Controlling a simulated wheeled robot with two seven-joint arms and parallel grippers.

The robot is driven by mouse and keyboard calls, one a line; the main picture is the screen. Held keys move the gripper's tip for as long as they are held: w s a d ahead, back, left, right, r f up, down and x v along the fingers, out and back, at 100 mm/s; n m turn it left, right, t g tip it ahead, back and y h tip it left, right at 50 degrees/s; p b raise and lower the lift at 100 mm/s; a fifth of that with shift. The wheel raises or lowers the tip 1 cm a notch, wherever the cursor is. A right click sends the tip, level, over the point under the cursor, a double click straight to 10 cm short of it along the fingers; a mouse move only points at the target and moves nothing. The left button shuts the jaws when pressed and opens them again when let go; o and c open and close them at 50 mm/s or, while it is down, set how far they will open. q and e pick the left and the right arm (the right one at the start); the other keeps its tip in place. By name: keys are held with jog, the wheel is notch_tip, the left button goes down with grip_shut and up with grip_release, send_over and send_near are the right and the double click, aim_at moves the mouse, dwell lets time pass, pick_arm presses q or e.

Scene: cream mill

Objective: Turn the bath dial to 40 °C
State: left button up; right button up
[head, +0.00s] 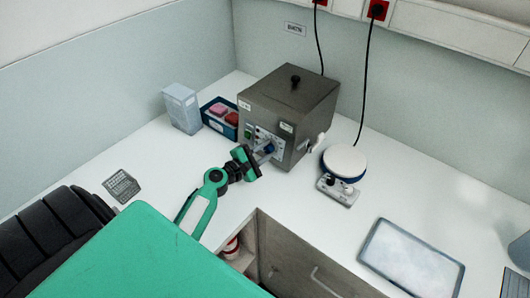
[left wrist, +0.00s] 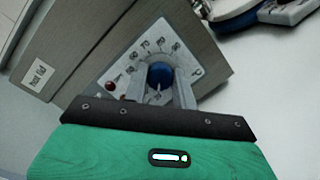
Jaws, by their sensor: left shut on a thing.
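The bath (head: 285,112) is a grey-brown metal box with a black knob on its lid, standing against the back corner of the counter. Its blue dial (head: 269,148) sits on a pale panel on the front. In the left wrist view the blue dial (left wrist: 160,75) lies between my two grey fingers, with numbers printed around it; they are too small to read surely. My left gripper (head: 262,154) is shut on the dial, and its fingers partly cover the lower scale. A red lamp shows beside the dial. My right gripper is not in view.
A blue tray (head: 219,128) with pink and red items and a clear container (head: 182,108) stand left of the bath. A round white-topped device (head: 345,160) stands right of it. A flat tray (head: 411,259) lies at the front right.

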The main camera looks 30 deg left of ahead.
pick_arm(q)
jog(key=m+b, duration=0.1)
jog(key=m, duration=0.1)
jog(key=shift+f+m, duration=0.1)
jog(key=shift+m, duration=0.3)
jog(key=m+g, duration=0.1)
jog(key=m, duration=0.1)
jog(key=shift+m+b, duration=0.4)
jog(key=m, duration=0.2)
jog(key=shift+m+g, duration=0.3)
jog(key=shift+g, duration=0.1)
jog(key=shift+m, duration=1.1)
jog(key=shift+p, duration=0.3)
jog(key=o, duration=1)
jog(key=shift+s, duration=0.15)
